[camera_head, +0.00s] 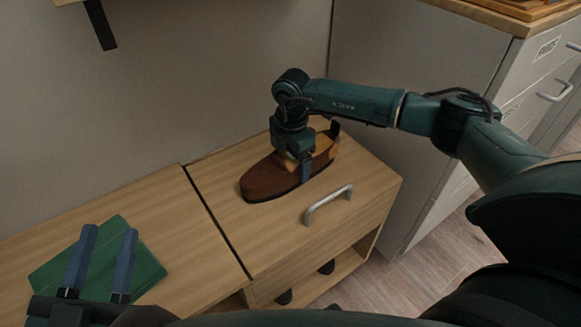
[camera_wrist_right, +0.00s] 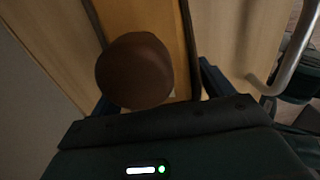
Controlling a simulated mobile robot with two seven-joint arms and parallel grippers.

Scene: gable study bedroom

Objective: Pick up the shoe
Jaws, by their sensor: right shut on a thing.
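The brown shoe (camera_head: 268,180), with a tan inside, lies on the light wooden cabinet top (camera_head: 225,178), its rounded toe toward the lower left. My right gripper (camera_head: 298,167) comes down from above and is shut on the shoe near its middle, hiding part of it. One blue finger shows on its near side. In the right wrist view the shoe (camera_wrist_right: 135,70) shows as a dark brown rounded part with a tan strip, between the blue fingers. I cannot tell any gap under the shoe. My left gripper (camera_head: 108,232) is open and empty at the lower left.
A flat green thing (camera_head: 150,270) lies on the wooden surface under my left gripper. A metal handle (camera_head: 328,203) is at the cabinet's front edge, close to the shoe. A grey cabinet (camera_head: 410,160) stands to the right, with a wall behind.

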